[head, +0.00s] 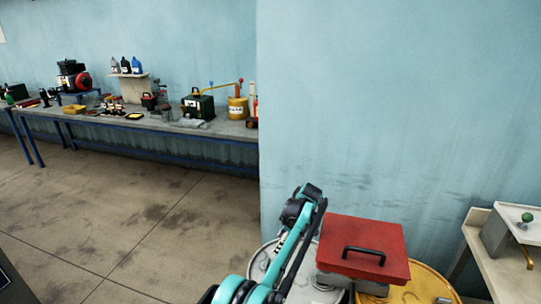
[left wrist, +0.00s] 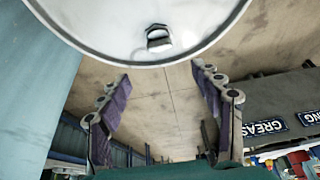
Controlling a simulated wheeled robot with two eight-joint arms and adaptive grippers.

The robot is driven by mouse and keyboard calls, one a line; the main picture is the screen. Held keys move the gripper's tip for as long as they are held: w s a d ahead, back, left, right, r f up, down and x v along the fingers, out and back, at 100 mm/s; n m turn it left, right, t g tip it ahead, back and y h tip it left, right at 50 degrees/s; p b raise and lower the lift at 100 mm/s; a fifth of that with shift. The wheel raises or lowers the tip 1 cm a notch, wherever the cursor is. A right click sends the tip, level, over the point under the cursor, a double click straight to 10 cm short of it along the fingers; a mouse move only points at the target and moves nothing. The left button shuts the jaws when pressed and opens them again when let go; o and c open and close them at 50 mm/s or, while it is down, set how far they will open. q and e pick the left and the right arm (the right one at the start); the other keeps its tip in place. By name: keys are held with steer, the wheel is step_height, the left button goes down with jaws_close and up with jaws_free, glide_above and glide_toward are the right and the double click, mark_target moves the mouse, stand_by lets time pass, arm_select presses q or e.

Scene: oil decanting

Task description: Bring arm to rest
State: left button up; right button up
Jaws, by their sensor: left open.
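My left gripper (left wrist: 161,73) shows in the left wrist view with its two purple-padded fingers spread wide. Nothing is between them. A pale grey drum top (left wrist: 100,22) with a metal bung (left wrist: 158,38) fills the top of that view, beyond the fingertips and apart from them as far as I can see. In the head view a teal and black arm of mine rises from the bottom edge in front of a grey drum (head: 262,262). I cannot make out gripper fingers there. My right gripper is not identifiable in either view.
A red box with a black handle (head: 372,232) sits over the grey drum and a yellow drum (head: 430,284), right of the arm. A long workbench (head: 150,121) with several tools and containers stands along the back wall. Open floor (head: 110,200) lies at the left.

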arm_select(q)
steer(key=s+a+r+m+t+h, duration=0.25)
steer(key=s+a+r+m, duration=0.45)
steer(key=s+a+r, duration=0.9)
steer(key=s+a+f+m+t, duration=0.1)
steer(key=s+a+f+m, duration=0.1)
steer(key=s, duration=0.5)
steer(key=s+a+f+m+t+h, duration=0.1)
steer(key=s+a+f+m, duration=0.1)
steer(key=s, duration=0.6)
steer(key=s+a+f+m+t, duration=0.1)
steer(key=s+a+f+m, duration=0.1)
steer(key=s, duration=0.5)
steer(key=shift+s+a+m+h, duration=0.15)
steer(key=shift+a+m+h, duration=0.2)
steer(key=shift+m, duration=0.35)
